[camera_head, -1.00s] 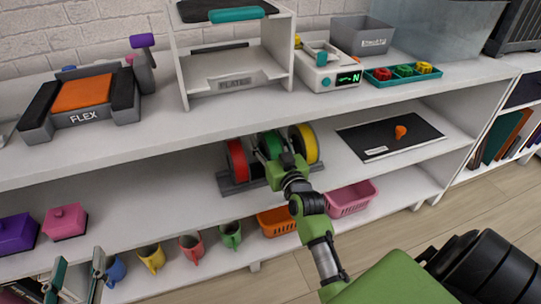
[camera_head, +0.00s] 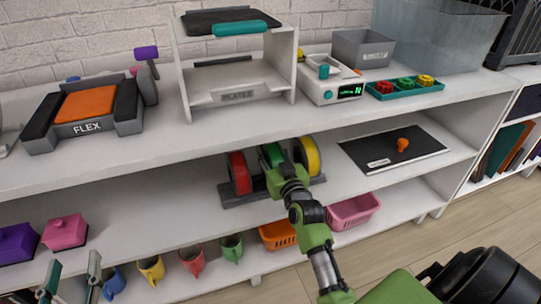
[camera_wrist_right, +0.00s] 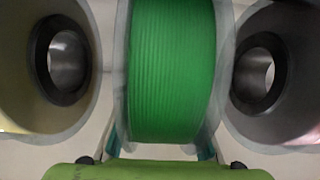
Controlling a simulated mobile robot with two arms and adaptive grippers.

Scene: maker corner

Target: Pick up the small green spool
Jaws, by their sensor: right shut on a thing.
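A green spool (camera_head: 272,152) sits between a red spool (camera_head: 239,173) and a yellow spool (camera_head: 308,157) on a dark rack (camera_head: 240,197) on the middle shelf. My right gripper (camera_head: 271,168) is shut on this green spool, its fingers on either side; the wrist view shows its green winding (camera_wrist_right: 172,70) filling the middle, with the fingertips (camera_wrist_right: 158,146) at the lower sides. I cannot tell whether it is lifted. A smaller green spool (camera_head: 405,83) lies in a teal tray (camera_head: 388,96) on the top shelf. My left gripper (camera_head: 70,283) is open and empty at the lower left.
A black mat (camera_head: 375,150) with an orange item (camera_head: 402,145) lies right of the rack. The top shelf stands above and behind my right gripper. An orange basket (camera_head: 278,236), a pink basket (camera_head: 352,211) and several mugs stand below. The middle shelf is clear left of the rack.

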